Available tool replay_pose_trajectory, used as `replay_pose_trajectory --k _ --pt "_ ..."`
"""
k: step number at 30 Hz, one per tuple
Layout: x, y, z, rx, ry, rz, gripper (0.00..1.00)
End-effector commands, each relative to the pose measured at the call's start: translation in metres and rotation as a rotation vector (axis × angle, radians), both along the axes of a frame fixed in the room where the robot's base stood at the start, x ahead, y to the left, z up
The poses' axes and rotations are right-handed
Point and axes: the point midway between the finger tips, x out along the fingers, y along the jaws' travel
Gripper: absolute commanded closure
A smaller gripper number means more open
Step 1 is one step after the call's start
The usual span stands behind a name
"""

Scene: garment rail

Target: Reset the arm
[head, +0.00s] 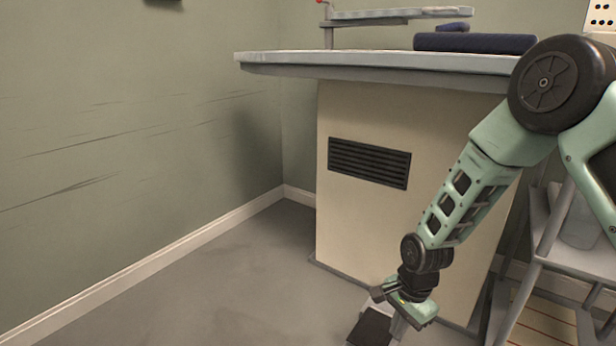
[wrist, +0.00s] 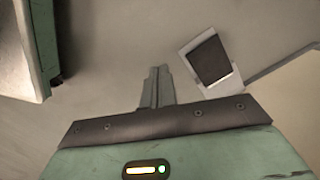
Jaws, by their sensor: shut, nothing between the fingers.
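My arm hangs down at the right of the head view, its green and black links bent toward the floor. My gripper (wrist: 158,72) is shut, with its two fingers together and nothing between them, in the wrist view. In the head view its green body hangs low in front of the cream cabinet (head: 400,215), and its fingertips are hard to make out there. A dark pad with a pale border (wrist: 210,60) is beyond the fingers, a little to their right in the wrist view; it also shows at the bottom of the head view (head: 371,329).
A grey worktop (head: 370,62) tops the cabinet, with a dark folded cloth (head: 475,43) and a narrow raised board (head: 400,14) on it. A grey metal frame (head: 540,250) stands at right, close to my arm. The floor (head: 200,290) at left is clear up to the wall.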

Motion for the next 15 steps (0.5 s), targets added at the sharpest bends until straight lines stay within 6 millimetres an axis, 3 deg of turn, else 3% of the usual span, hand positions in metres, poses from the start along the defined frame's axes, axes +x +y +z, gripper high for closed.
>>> replay_pose_trajectory --k 1,5,8,15 --pt "-0.005 0.007 0.019 0.003 -0.009 0.056 1.00" --pt "-0.024 0.026 0.064 0.010 -0.031 0.240 1.00" --pt "-0.048 0.043 0.110 0.015 -0.056 0.436 1.00" --pt "-0.134 0.069 0.211 0.010 -0.113 0.994 1.00"
